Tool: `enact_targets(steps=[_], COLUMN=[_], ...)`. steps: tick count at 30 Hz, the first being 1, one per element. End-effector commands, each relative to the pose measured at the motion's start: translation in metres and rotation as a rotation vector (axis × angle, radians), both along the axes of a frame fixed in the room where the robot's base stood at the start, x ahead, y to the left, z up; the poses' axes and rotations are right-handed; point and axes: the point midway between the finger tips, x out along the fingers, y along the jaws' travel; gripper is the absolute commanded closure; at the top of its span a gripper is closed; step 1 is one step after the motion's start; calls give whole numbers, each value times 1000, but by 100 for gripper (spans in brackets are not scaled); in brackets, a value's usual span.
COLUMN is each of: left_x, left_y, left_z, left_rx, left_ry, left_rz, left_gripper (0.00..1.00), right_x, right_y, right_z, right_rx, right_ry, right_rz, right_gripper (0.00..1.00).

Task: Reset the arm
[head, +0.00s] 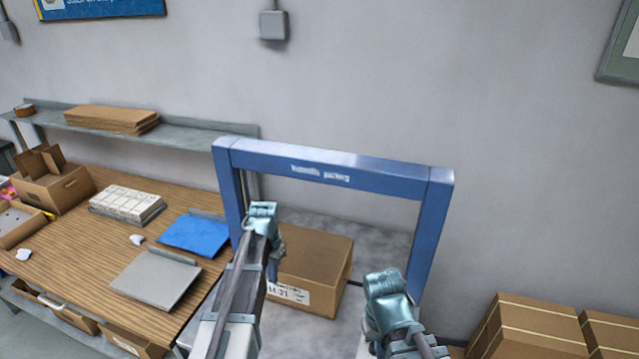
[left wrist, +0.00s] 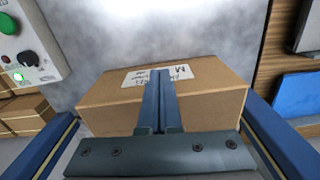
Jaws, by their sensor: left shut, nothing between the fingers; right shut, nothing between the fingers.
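My left gripper (head: 262,212) is shut and empty, raised in front of the left post of a blue frame. Its closed fingers (left wrist: 160,98) show in the left wrist view, in front of a cardboard box. My right gripper (head: 384,283) is shut and empty, to the right of the box and near the frame's right post. The closed cardboard box (head: 318,262) with a white label sits on the grey surface inside the blue frame (head: 330,172). The box also shows in the left wrist view (left wrist: 215,98). My left arm hides the box's left part.
A wooden table (head: 88,252) on the left holds an open carton (head: 55,188), a blue panel (head: 195,232) and a grey panel (head: 153,280). Stacked cartons (head: 530,328) stand at lower right. A control box with buttons (left wrist: 28,42) shows in the left wrist view.

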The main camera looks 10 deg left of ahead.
Motion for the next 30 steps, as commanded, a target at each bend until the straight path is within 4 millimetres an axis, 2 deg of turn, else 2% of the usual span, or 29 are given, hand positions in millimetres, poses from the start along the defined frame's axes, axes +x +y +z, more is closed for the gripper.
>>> enact_targets(steps=[2, 5, 9, 12, 15, 18, 21, 30], left_x=[-7, -31, -81, -116, -144, -163, -172, -173], left_y=[-12, -48, -110, -144, -167, -180, -187, -188], left_z=[-1, -5, -10, -13, -15, -16, -16, -16], left_rx=[3, 14, 44, 67, 85, 99, 106, 108], left_ry=[2, 11, 25, 30, 31, 31, 32, 31], left_rz=[-8, -30, -66, -87, -103, -112, -116, -114], left_gripper=[100, 100, 100, 100, 100, 100, 100, 100], right_x=[0, 0, 0, 0, 0, 0, 0, 0], right_y=[0, 0, 0, 0, 0, 0, 0, 0], right_z=[-1, -5, -10, -13, -16, -17, -18, -17], right_rx=[0, 0, 0, 0, 0, 0, 0, 0], right_ry=[0, 0, 0, 0, 0, 0, 0, 0], right_rz=[0, 0, 0, -1, -1, -1, -1, -1], right_gripper=[100, 100, 100, 100, 100, 100, 100, 100])
